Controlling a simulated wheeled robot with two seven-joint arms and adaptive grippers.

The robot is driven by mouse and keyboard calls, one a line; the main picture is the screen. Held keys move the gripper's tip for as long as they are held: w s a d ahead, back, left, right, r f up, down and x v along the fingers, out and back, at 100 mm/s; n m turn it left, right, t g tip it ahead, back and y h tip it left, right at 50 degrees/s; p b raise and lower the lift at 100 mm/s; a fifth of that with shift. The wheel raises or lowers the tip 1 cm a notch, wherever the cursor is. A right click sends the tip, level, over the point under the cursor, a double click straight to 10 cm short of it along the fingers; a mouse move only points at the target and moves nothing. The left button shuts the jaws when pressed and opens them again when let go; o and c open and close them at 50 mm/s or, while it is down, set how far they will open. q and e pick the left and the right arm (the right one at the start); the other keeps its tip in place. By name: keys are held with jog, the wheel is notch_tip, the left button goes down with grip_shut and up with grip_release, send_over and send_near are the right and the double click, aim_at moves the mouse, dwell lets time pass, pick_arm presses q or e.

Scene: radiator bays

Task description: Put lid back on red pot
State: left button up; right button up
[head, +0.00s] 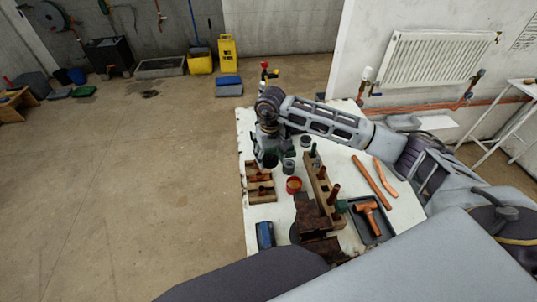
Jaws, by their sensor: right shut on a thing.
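The red pot (294,185) stands on the white-topped workbench (246,226), right of the wooden holder. It shows a red rim and a dull reddish top. My right gripper (267,158) is above the far left part of the bench, left of and beyond the pot. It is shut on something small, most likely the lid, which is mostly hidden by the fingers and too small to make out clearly. My left gripper is not in view.
A wooden holder with copper pieces (262,196) is below my right gripper. Grey tins (289,165) stand beyond the pot, and a wooden rack (322,190) is to its right. A rusty vise (316,226), blue block (265,235) and dark tray (371,219) are nearer.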

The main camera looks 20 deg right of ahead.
jog(key=shift+s+d+f+p, duration=0.3)
jog(key=shift+s+d+f, duration=0.35)
jog(key=shift+d+f, duration=0.2)
jog(key=s+d+r+m+p, duration=0.1)
jog(key=s+d+r+m, duration=0.2)
jog(key=m, duration=1.3)
jog(key=s+d+r+m+p, duration=0.15)
jog(key=r+m, duration=0.35)
jog(key=m, duration=1.1)
notch_tip(320, 180, down, 7)
jog(key=b, duration=0.2)
jog(key=shift+s+d, duration=0.15)
jog(key=shift+d, duration=0.2)
